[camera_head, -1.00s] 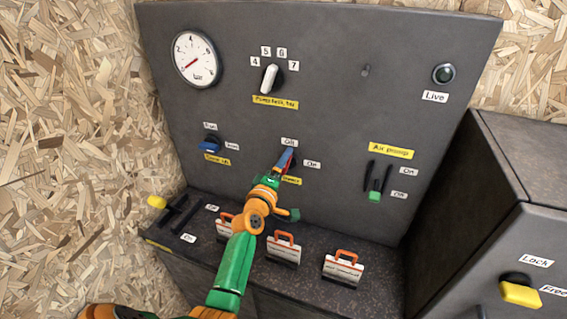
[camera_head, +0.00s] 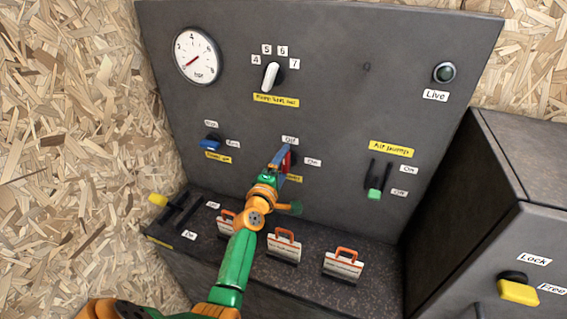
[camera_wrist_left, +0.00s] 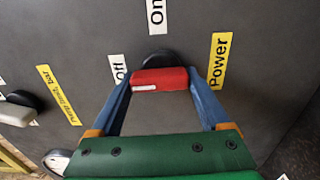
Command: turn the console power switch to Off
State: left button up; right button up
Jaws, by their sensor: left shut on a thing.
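The console power switch (camera_head: 287,162) is a red handle on a black round base, low in the middle of the grey panel. In the left wrist view the red handle (camera_wrist_left: 160,79) lies crosswise between my two blue fingers. A white mark is on its end towards the Off label (camera_wrist_left: 118,69); the On label (camera_wrist_left: 156,16) is at the top and the yellow Power label (camera_wrist_left: 218,61) at right. My left gripper (camera_head: 280,156) is shut on the handle. In the head view the fingers partly hide the switch and its yellow label. My right gripper is not in view.
A gauge (camera_head: 197,56), a white selector knob (camera_head: 270,77), a blue knob (camera_head: 210,143) and a green-tipped air pump lever (camera_head: 374,193) are on the panel. A dark cabinet (camera_head: 470,190) stands at right.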

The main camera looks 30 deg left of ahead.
aim_at(283, 166)
pick_arm(q)
jog(key=o, duration=1.2)
jog(key=shift+w, duration=0.1)
jog(key=v, duration=0.7)
